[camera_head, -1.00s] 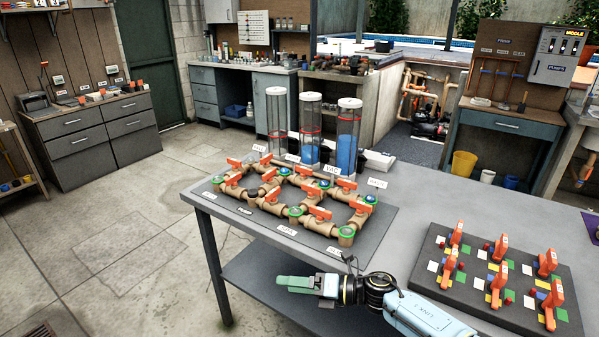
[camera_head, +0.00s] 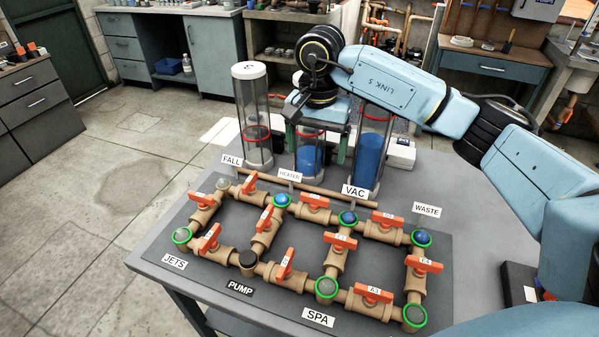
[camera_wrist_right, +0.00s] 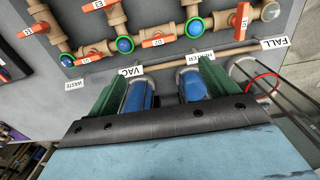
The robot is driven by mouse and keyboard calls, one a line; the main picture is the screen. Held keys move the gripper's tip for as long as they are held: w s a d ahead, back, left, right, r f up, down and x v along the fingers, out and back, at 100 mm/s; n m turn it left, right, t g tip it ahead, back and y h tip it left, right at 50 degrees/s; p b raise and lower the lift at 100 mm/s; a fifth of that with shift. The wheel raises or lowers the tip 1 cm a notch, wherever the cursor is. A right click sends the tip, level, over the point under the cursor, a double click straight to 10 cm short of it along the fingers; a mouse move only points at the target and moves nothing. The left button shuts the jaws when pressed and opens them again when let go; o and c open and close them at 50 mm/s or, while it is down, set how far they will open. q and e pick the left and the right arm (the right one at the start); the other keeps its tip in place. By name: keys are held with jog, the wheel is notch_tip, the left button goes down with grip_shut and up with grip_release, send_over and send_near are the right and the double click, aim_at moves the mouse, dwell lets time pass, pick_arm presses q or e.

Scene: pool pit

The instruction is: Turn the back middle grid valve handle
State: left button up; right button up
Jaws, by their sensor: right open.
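The back middle valve handle (camera_head: 313,202) is an orange lever on the brown pipe grid, between the blue-topped fittings of the back row. It lies along its pipe. It also shows in the right wrist view (camera_wrist_right: 160,39), above the fingertips. My right gripper (camera_head: 318,140) points down behind the grid, over the clear tubes. Its green fingers are spread apart and empty in the right wrist view (camera_wrist_right: 161,72), clear of the handle. My left gripper is not in view.
Other orange handles, such as the back right one (camera_head: 383,220), stand close by. Clear tubes, one empty (camera_head: 252,115) and one with blue liquid (camera_head: 371,150), rise behind the grid. Labels such as VAC (camera_head: 355,191) stand along the back edge.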

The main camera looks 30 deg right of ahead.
aim_at(315, 196)
jog(key=f, duration=1.3)
jog(key=shift+s, duration=0.25)
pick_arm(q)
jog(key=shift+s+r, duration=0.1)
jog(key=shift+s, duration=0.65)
pick_arm(e)
jog(key=shift+c, duration=0.2)
jog(key=c, duration=0.9)
